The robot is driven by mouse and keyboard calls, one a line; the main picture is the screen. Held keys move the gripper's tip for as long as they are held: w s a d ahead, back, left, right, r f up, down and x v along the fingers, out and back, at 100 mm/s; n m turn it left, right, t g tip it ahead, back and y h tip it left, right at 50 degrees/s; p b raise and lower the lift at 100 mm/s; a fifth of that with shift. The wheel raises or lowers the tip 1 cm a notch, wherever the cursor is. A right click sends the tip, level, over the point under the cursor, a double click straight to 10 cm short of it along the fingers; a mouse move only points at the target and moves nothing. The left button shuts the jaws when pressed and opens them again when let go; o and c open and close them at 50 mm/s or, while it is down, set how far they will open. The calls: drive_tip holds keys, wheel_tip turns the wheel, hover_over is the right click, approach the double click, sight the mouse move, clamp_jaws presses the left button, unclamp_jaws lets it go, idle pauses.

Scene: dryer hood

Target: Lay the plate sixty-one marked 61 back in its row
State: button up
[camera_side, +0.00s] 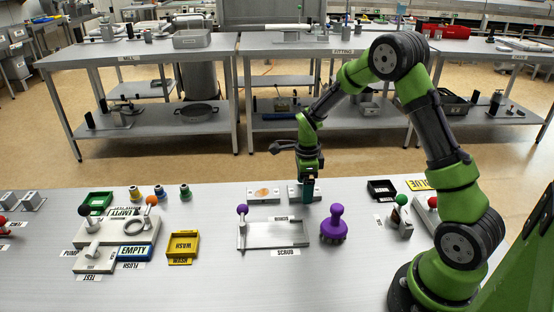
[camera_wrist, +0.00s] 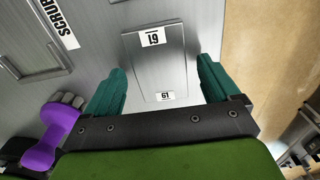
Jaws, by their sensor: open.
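In the wrist view, a flat grey metal piece marked 61 (camera_wrist: 160,65) lies between my fingers, with one 61 label at its far end and a smaller one at its near end. My gripper (camera_wrist: 162,88) is open, with one teal finger on either side of the piece and a visible gap to each. In the side view my gripper (camera_side: 307,192) points straight down at a small pale block (camera_side: 296,193) at the back of the table and partly hides it. Whether the fingers touch the table cannot be told.
A similar pale block with an orange oval (camera_side: 263,194) stands just left. In front are the grey SCRUB tray (camera_side: 275,234) and a purple knobbed tool (camera_side: 334,226).

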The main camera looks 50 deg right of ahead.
wheel_tip(320, 180, up, 12)
drive_tip(key=f, duration=0.1)
drive_tip(key=s+a+r+n+t, duration=0.3)
drive_tip(key=s+a+r+n, duration=0.45)
drive_tip(key=r+n, duration=0.25)
drive_tip(key=s+a+r+n+t+y, duration=0.2)
drive_tip(key=s+a+n+t, duration=0.2)
drive_tip(key=s+a+n, duration=0.3)
drive_tip(key=shift+s+a+r+n, duration=0.35)
drive_tip(key=shift+s+n, duration=1.15)
drive_tip(key=shift+n, duration=1.5)
